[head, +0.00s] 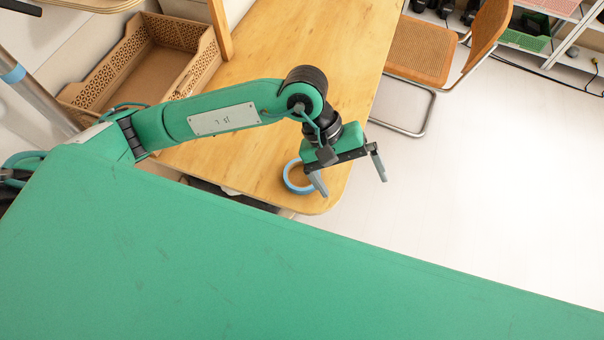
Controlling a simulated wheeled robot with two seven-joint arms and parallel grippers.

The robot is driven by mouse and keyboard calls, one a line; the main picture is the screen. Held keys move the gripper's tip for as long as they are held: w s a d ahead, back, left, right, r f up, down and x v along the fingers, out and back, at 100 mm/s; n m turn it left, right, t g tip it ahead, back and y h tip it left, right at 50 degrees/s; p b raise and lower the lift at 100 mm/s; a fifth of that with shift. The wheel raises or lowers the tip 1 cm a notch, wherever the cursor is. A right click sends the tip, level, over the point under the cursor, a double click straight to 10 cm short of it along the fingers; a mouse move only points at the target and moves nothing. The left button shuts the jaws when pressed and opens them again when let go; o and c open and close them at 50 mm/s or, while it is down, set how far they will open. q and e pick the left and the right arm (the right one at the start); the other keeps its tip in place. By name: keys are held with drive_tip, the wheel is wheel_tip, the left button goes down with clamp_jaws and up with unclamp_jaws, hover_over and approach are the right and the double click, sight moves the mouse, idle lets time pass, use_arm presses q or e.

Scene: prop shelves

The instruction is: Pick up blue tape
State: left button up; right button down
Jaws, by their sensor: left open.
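A roll of blue tape (289,184) lies flat on the wooden table (270,45), near the table's rounded front corner. My left gripper (350,188) is open and points downward, with its fingers spread. One finger appears close beside or over the right edge of the tape roll, and the other is further right, over the floor in the picture. I cannot tell whether the near finger touches the tape. The gripper body and finger hide the right part of the roll. The space between the fingers looks empty. My right gripper is out of view.
A brown perforated crate (187,83) stands left of the table. A cane chair (421,50) with a metal frame is at the table's right. Shelves (540,42) with baskets stand at the upper right. The pale floor (480,180) right of the table is clear.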

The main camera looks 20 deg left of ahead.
use_arm(q)
drive_tip(key=w+a+f+m+t+y, duration=0.25)
drive_tip(key=w+a+y, duration=0.35)
drive_tip(key=a, duration=0.5)
drive_tip(key=p, duration=0.2)
hover_over(302, 178)
drive_tip(key=shift+y, duration=0.4)
wheel_tip(302, 178, down, 8)
drive_tip(key=shift+d+f, duration=0.15)
drive_tip(key=shift+f, duration=0.1)
drive_tip(key=shift+f+p, duration=0.6)
wheel_tip(302, 178, down, 3)
drive_tip(key=shift+f+p, duration=0.1)
drive_tip(key=shift+p, duration=0.55)
drive_tip(key=shift+f, duration=0.4)
drive_tip(key=shift+c, duration=0.4)
drive_tip(key=c, duration=0.7)
